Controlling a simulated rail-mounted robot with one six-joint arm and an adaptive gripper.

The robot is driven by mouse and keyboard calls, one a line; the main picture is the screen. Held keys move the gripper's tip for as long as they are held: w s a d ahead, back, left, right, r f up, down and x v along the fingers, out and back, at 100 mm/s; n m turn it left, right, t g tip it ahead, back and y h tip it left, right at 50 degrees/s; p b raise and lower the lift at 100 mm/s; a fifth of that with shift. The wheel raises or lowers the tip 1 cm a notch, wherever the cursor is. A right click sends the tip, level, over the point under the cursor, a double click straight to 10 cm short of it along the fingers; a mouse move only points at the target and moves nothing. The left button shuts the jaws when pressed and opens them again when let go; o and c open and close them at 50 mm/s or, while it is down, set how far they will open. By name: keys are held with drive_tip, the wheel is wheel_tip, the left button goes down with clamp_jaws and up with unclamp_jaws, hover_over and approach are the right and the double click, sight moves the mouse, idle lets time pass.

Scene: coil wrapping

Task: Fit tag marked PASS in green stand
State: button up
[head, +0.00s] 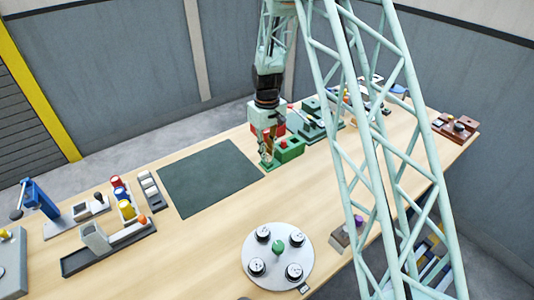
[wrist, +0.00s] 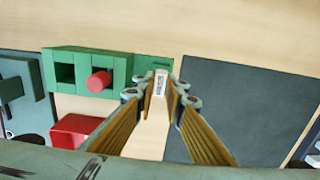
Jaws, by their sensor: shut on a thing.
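My gripper (head: 267,162) is low over the table beside the green stand (head: 289,150). In the wrist view my gripper's fingertips (wrist: 160,98) are shut on a small white tag (wrist: 160,83) with dark lettering, too small to read. The green stand (wrist: 121,72) shows there just left of the tag, with a square opening and a red cylinder (wrist: 99,80) standing in it. Its right end reaches behind the tag and fingertips. I cannot tell whether the tag touches the stand. The tag cannot be made out in the head view.
A dark green mat (head: 208,177) lies left of my gripper in the head view. A red container (wrist: 72,131) is close to the stand. A round white plate (head: 277,282) with several round pieces stands at the front. Bare table lies between plate and stand.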

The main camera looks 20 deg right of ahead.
drive_tip(key=shift+f, duration=0.5)
drive_tip(key=o, duration=0.8)
drive_tip(key=shift+r, duration=0.2)
wheel_tip(320, 180, up, 12)
drive_tip(key=shift+f, duration=0.15)
idle(0.4)
idle(0.8)
